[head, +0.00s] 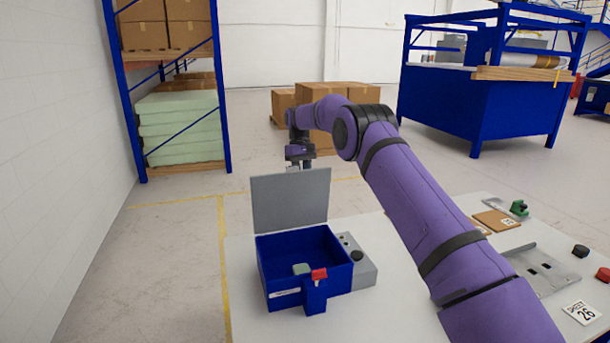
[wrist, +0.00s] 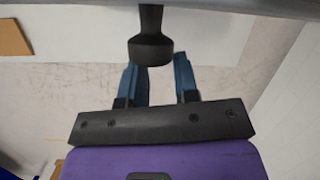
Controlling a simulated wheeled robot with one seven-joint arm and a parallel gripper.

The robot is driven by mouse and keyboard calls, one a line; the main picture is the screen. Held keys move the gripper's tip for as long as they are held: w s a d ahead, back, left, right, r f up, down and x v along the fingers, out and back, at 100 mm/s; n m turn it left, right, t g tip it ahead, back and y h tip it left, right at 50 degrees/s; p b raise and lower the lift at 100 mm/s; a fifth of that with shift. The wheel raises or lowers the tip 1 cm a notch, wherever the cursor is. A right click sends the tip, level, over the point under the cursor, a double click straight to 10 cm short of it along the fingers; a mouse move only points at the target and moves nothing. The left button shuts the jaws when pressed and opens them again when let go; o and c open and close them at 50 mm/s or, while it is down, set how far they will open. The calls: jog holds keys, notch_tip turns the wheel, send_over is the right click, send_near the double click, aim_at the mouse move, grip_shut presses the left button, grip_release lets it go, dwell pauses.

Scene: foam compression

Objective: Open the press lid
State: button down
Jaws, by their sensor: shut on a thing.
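The press (head: 300,250) is a blue open-topped box on the white table. Its flat grey lid (head: 290,205) stands up, roughly vertical, along the box's back edge. A small pale green block (head: 301,269) lies inside near the front wall, beside a red part (head: 319,274) on the front latch. My gripper (head: 293,167) is at the top edge of the lid, its fingertips partly hidden. In the wrist view, my gripper (wrist: 159,68) has its two blue fingers around a dark handle (wrist: 151,50) and is shut on it. The grey strip at the top of that view seems to be the lid.
A grey control box (head: 358,265) with a black knob adjoins the press's right side. My purple arm reaches across the table's middle. At right are a metal plate (head: 545,268), a brown board (head: 497,221), and black and red knobs. Shelving with foam sheets (head: 180,125) stands behind left.

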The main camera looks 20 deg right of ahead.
jog(key=c, duration=1.8)
grip_release()
jog(key=shift+w+d+f, duration=0.25)
jog(key=shift+d, duration=0.4)
jog(key=o, duration=0.3)
jog(key=shift+d, duration=0.2)
jog(key=o, duration=0.8)
jog(key=shift+a+r, duration=0.1)
jog(key=shift+a, duration=0.15)
jog(key=shift+c, duration=0.2)
jog(key=shift+s, duration=0.1)
jog(key=shift+a+r, duration=0.1)
jog(key=s+r, duration=0.2)
jog(key=s, duration=0.6)
jog(key=s+r, duration=0.2)
jog(key=s, duration=0.6)
jog(key=shift+a+r, duration=0.35)
jog(key=shift+r, duration=0.05)
jog(key=shift+r, duration=0.1)
